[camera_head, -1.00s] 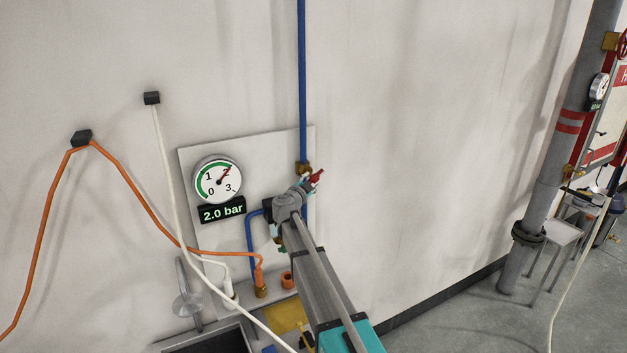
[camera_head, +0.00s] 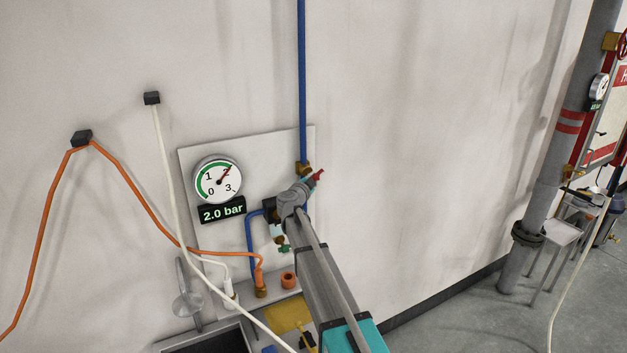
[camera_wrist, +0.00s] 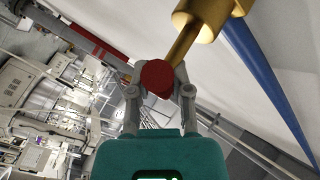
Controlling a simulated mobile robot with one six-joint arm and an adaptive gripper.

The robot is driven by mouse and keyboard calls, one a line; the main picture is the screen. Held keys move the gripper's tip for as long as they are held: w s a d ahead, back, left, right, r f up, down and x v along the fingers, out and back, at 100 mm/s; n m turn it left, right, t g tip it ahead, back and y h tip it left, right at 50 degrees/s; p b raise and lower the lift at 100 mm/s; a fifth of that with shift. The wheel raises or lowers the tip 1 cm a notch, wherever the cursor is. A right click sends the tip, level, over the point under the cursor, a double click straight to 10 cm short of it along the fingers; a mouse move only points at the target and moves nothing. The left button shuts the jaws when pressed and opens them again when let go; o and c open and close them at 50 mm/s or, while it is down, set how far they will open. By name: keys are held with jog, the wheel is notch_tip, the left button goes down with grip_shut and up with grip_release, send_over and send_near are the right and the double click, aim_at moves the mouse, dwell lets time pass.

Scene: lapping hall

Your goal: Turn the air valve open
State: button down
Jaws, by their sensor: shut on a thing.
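The air valve's red handle (camera_wrist: 157,77) sits between my gripper's fingers (camera_wrist: 157,92) in the wrist view, and the fingers are shut on it. Its red tip (camera_head: 319,174) shows past my arm in the head view. The brass valve body (camera_wrist: 205,18) is at the top of the wrist view and shows below the blue pipe (camera_head: 302,80) in the head view (camera_head: 303,168). My arm hides most of the handle and gripper in the head view. The gauge (camera_head: 218,180) and its display (camera_head: 222,210) read 2.0 bar.
An orange hose (camera_head: 130,195) and a white hose (camera_head: 168,180) hang at the left of the panel (camera_head: 260,150). A basin (camera_head: 215,340) and an orange fitting (camera_head: 288,280) lie below. A grey pipe (camera_head: 548,185) and a stool (camera_head: 558,233) stand at the right.

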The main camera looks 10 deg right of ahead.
jog(key=shift+f+n+b, duration=0.2)
jog(key=shift+n+b, duration=0.1)
jog(key=shift+b, duration=0.4)
jog(key=shift+f+n+t+h+b, duration=0.1)
jog(key=shift+n+t+h+b, duration=0.2)
jog(key=shift+t+b, duration=0.4)
jog(key=n+t+b, duration=0.2)
jog(key=b, duration=0.1)
jog(key=shift+d+h+b, duration=0.1)
jog(key=shift+h+b, duration=0.2)
jog(key=n+t+b, duration=0.3)
jog(key=n, duration=0.1)
jog(key=shift+w+b, duration=0.1)
jog(key=shift+b, duration=0.25)
jog(key=shift+n+t+y+b, duration=0.85)
jog(key=shift+n+t+y, duration=0.45)
jog(key=shift+n, duration=0.5)
jog(key=shift+r+n+t+y, duration=0.25)
jog(key=shift+n+t+y, duration=0.05)
jog(key=shift+t, duration=0.1)
jog(key=c, duration=0.5)
grip_release()
jog(key=shift+c, duration=0.2)
